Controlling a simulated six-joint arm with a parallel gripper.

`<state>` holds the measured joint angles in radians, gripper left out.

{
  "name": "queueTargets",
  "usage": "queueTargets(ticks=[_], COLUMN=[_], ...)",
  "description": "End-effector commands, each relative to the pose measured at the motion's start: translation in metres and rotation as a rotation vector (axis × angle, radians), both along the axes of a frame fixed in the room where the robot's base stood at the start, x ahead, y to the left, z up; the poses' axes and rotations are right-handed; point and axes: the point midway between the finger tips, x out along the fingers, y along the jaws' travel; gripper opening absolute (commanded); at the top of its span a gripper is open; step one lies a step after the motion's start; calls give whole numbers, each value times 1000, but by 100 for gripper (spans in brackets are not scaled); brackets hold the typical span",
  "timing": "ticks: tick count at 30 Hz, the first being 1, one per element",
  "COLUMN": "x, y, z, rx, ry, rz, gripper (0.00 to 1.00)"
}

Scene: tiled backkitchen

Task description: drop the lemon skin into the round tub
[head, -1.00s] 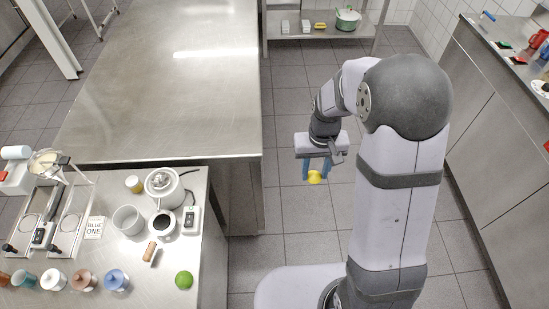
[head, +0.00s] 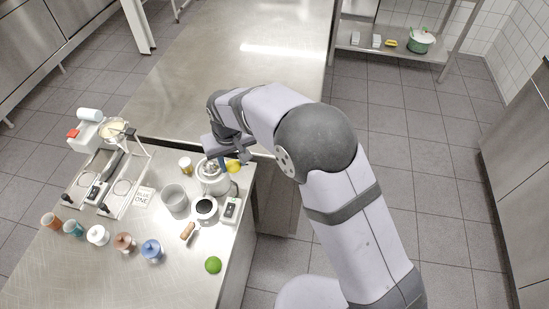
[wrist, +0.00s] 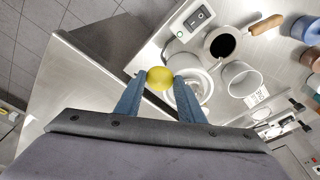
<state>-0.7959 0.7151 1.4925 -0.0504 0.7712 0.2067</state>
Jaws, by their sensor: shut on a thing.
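My gripper (wrist: 159,76) is shut on the yellow lemon skin (wrist: 160,79), held between the two blue fingertips. In the head view the lemon skin (head: 233,166) shows just right of the juicer's top, above the counter's back right corner; the fingers are mostly hidden there. The round tub (head: 174,198), pale grey and open, stands on the counter left of the juicer. It looks empty in the wrist view (wrist: 241,79), right of my gripper and apart from it.
The juicer (head: 211,184) stands close under my gripper. A steel rack (head: 105,183) stands left. The long table behind is bare.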

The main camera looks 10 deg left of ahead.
Motion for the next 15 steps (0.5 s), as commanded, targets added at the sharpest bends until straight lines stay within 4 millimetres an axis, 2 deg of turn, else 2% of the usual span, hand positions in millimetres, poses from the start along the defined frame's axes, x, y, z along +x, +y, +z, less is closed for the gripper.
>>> queueTargets(ticks=[1, 3, 7, 15], x=[-9, -20, -42, -77], y=[17, 37, 71, 131], z=[2, 4, 7, -5], rx=[4, 9, 19, 44], ry=[-6, -14, -25, -48], rz=[30, 64, 124, 308], gripper=[19, 19, 19, 19])
